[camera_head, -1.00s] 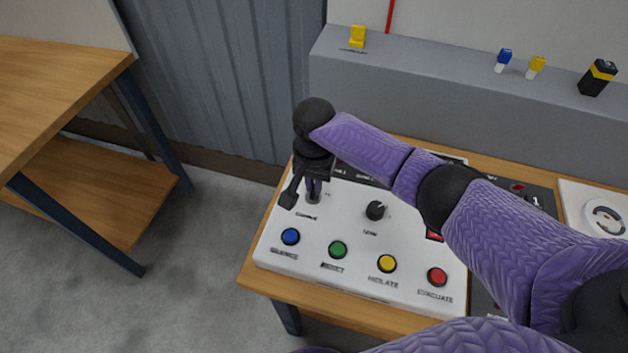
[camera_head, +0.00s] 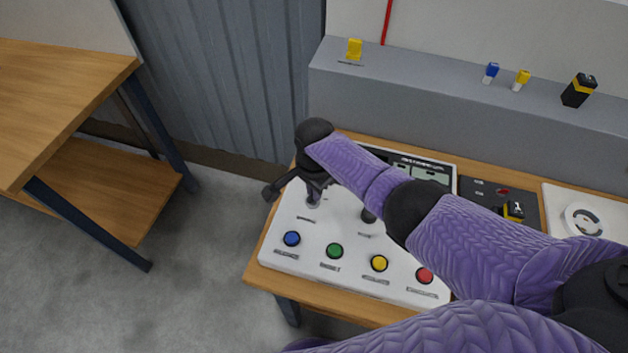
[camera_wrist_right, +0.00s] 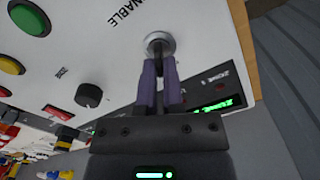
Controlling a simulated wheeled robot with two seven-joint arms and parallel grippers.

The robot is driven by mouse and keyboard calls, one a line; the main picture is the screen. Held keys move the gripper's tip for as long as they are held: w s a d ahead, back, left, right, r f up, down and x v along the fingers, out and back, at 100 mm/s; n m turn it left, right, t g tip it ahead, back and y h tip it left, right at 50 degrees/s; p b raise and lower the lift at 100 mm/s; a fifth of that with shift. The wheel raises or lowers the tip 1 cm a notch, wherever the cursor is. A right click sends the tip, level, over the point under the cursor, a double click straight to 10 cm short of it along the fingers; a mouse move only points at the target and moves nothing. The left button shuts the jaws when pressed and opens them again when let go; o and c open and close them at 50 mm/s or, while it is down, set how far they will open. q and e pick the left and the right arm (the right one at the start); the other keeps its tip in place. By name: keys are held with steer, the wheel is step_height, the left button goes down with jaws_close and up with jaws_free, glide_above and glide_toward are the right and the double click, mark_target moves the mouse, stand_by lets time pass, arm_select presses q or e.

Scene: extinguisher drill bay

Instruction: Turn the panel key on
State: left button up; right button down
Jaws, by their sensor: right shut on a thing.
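The white control panel (camera_head: 330,282) lies on a wooden table. Its panel key sits in a round silver lock (camera_head: 313,204) at the panel's upper left; the wrist view also shows this lock (camera_wrist_right: 160,41), beside the word ENABLE. My right gripper (camera_head: 314,192) is above the lock, pointing down at it. In the wrist view its two purple fingers (camera_wrist_right: 159,68) are shut on the key's dark, narrow stem. Most of the key is hidden between the fingers, so its exact angle is hard to read. My left gripper is out of view.
Blue (camera_head: 292,239), green (camera_head: 334,251), yellow (camera_head: 379,263) and red (camera_head: 425,275) buttons line the panel's front. A black knob (camera_head: 367,215) is right of the lock. A grey ledge (camera_head: 440,90) runs behind. Open floor lies left of the table.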

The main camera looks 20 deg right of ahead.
steer(key=m+p, duration=0.1)
steer(key=m, duration=0.1)
steer(key=shift+r+m, duration=0.1)
steer(key=shift+m, duration=0.2)
steer(key=shift+s+m+p, duration=0.1)
steer(key=shift+m+p, duration=0.5)
steer(key=shift+m, duration=1.3)
steer(key=c, duration=0.8)
jaws_free()
steer(key=shift+o, duration=0.2)
step_height(320, 180, up, 10)
steer(key=p, duration=0.7)
